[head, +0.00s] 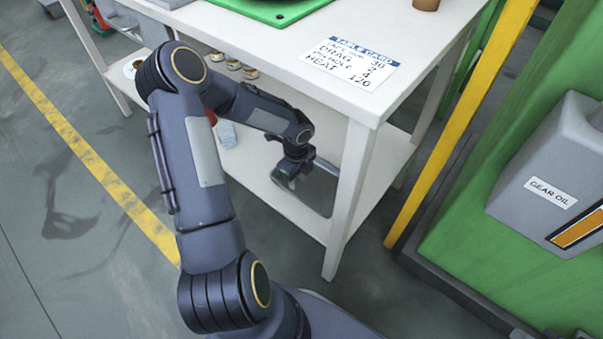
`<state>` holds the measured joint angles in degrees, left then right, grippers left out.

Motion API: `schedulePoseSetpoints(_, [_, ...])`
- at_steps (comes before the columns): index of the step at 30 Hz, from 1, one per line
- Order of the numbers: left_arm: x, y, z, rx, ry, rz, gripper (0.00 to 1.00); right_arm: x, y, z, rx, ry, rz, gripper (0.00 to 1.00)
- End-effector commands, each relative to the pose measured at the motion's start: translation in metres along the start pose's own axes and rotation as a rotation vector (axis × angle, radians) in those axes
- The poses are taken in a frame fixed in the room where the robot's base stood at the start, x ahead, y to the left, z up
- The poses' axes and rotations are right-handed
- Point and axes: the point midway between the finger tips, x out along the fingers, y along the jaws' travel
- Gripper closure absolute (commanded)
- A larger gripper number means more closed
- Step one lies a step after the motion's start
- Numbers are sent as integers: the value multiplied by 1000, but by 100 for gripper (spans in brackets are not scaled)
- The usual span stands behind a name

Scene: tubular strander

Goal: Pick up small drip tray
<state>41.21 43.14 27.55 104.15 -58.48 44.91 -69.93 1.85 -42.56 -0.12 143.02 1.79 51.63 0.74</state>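A flat grey metal piece, which looks like the small drip tray (320,190), shows at the lower shelf of the white table, near its front edge. My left arm reaches in under the tabletop, and my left gripper (287,176) is at the left side of this tray. The fingers overlap the tray's edge in the head view. They are small and partly hidden, so I cannot tell whether they are open or shut on it. I cannot tell whether the tray lies flat or is tilted. My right gripper is not in view.
The white table's leg (348,200) stands just right of the tray, and the tabletop (290,55) is above. A white-blue item (226,133) and several small round items (233,65) are farther left on the shelf. A yellow post (460,120) and green machine stand right.

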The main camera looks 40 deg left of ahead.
Motion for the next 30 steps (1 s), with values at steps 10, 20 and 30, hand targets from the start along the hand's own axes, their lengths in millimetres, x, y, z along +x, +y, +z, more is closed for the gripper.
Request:
schedulePoseSetpoints(10, [16, 0, 0, -1, 0, 2, 72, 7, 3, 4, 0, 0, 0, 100])
schedulePoseSetpoints(20, [66, 0, 0, -3, 0, 0, 72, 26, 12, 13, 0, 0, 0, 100])
schedulePoseSetpoints(30, [78, 0, 0, -3, -1, -1, 72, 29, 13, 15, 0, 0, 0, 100])
